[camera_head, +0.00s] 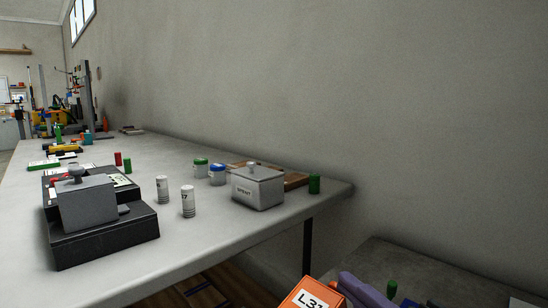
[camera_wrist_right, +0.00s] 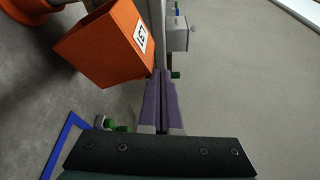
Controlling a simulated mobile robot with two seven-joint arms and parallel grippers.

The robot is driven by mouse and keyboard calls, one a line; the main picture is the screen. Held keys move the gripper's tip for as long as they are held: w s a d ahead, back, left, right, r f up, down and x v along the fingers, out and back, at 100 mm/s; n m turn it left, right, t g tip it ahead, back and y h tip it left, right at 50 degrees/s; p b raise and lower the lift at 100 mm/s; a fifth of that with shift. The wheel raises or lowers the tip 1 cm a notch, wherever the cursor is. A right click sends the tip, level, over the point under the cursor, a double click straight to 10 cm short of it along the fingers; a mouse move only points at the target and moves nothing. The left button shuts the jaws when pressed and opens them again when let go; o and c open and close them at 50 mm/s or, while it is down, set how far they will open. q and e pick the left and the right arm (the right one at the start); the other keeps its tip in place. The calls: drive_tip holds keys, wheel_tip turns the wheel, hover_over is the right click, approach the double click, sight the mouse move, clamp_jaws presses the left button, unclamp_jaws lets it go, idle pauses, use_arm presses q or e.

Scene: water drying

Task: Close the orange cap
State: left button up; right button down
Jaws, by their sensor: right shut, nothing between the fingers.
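An orange angular body (camera_head: 302,297) with a white label stands at the bottom edge of the head view, partly cut off. It also shows in the right wrist view (camera_wrist_right: 95,45), with a rounded orange part (camera_wrist_right: 28,10) at the top left corner. I cannot tell which part, if any, is the cap. My right gripper (camera_head: 362,291) has purple fingers and is just right of the orange body in the head view. In the right wrist view its fingers (camera_wrist_right: 163,102) are together and empty, with tips near the orange body's corner; contact is unclear. My left gripper is out of view.
A green vial (camera_head: 314,183) stands near the table's right end. A lower dark surface (camera_head: 400,258) lies right, beside the grey wall.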

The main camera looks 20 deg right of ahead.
wheel_tip(320, 180, up, 19)
drive_tip(key=p, duration=1.2)
drive_tip(key=shift+f, duration=0.15)
